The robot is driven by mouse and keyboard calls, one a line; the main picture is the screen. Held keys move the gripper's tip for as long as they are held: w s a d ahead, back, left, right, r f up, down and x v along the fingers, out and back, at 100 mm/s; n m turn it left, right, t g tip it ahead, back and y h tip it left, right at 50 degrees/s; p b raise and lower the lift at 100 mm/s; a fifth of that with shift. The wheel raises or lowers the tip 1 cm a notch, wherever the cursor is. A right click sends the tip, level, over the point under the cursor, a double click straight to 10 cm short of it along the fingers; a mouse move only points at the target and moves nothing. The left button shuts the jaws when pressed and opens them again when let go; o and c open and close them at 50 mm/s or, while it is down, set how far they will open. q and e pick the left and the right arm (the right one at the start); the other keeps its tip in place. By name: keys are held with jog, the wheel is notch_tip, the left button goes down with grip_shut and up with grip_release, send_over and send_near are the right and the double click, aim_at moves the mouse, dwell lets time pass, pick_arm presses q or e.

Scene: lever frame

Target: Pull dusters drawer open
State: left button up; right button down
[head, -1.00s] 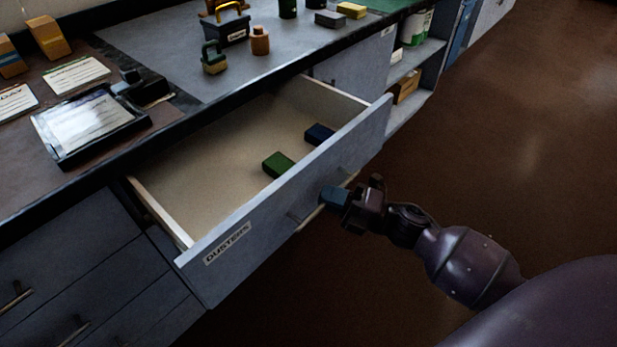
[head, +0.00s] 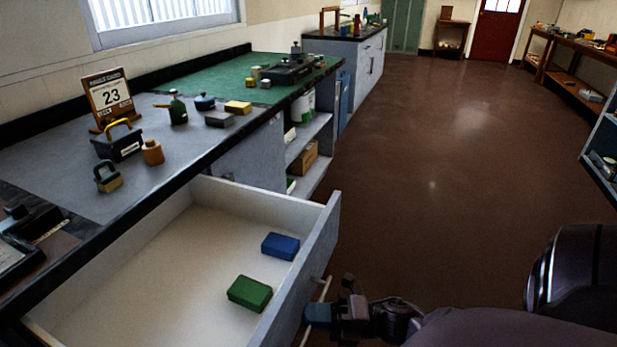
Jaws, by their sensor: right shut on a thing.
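The dusters drawer (head: 322,232) stands well open under the left counter. Its front panel is seen nearly edge-on, and its label does not show now. A blue block (head: 281,246) and a green block (head: 249,293) lie on the pale drawer floor. The bar handle (head: 325,290) is on the outer face of the front. My right gripper (head: 318,313) is at the handle at the bottom of the view, shut on it. My left gripper is not in view.
Open shelves (head: 308,140) stand beyond the drawer. The brown floor (head: 440,180) to the right is clear.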

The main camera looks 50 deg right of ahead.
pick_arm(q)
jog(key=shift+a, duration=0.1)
pick_arm(e)
jog(key=c, duration=1.2)
grip_release()
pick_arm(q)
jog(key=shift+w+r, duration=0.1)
pick_arm(e)
jog(key=v, duration=1)
jog(key=shift+s+d, duration=0.25)
jog(key=shift+s, duration=0.05)
jog(key=shift+f, duration=0.15)
jog(key=w+d+f+m+t+h+p, duration=0.1)
jog(key=w+d+f+m+h, duration=0.25)
jog(key=m+h, duration=1.05)
pick_arm(q)
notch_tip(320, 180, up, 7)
jog(key=p, duration=0.7)
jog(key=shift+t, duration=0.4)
pick_arm(e)
jog(key=s+a+r+m+g, duration=0.1)
jog(key=s+a+m+g, duration=0.3)
jog(key=a+m, duration=0.8)
jog(key=shift+s+a+r+g, duration=0.3)
jog(key=shift+s+a, duration=0.55)
jog(key=shift+s, duration=0.25)
